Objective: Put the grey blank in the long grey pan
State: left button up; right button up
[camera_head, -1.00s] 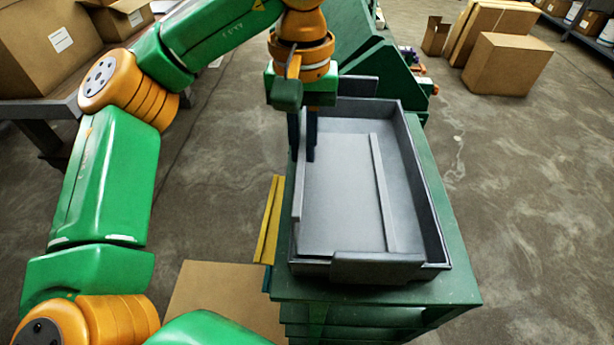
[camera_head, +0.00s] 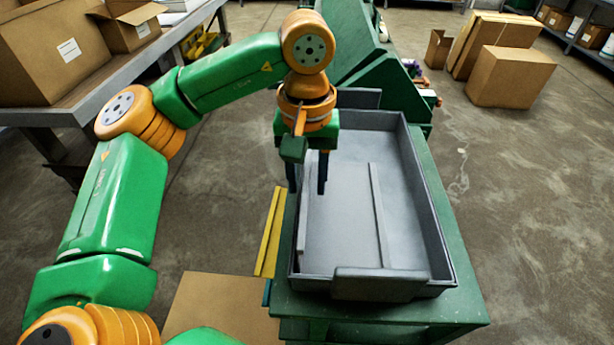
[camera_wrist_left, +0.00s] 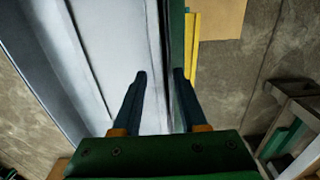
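The long grey pan (camera_head: 428,205) sits on a green stand, its long side running away from me. The grey blank (camera_head: 342,225), a flat pale plate, is inside the pan on its left side; its left edge runs along the pan's left wall. I cannot tell whether it lies fully flat. My left gripper (camera_head: 306,188) points down over that left wall with its fingers apart. In the left wrist view the open fingers (camera_wrist_left: 160,74) have the blank (camera_wrist_left: 118,45) mostly to their left, and nothing looks clamped between them. My right gripper is out of view.
The green stand (camera_head: 465,308) has a taller green machine part (camera_head: 352,45) behind the pan. A yellow strip (camera_head: 270,235) and a cardboard sheet (camera_head: 225,305) lie left of it. A grey table with boxes (camera_head: 50,50) stands at left. Floor at right is open before several cartons (camera_head: 510,77).

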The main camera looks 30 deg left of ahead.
pick_arm(q)
jog(key=shift+r, duration=0.6)
notch_tip(320, 180, up, 11)
jog(key=p, duration=0.4)
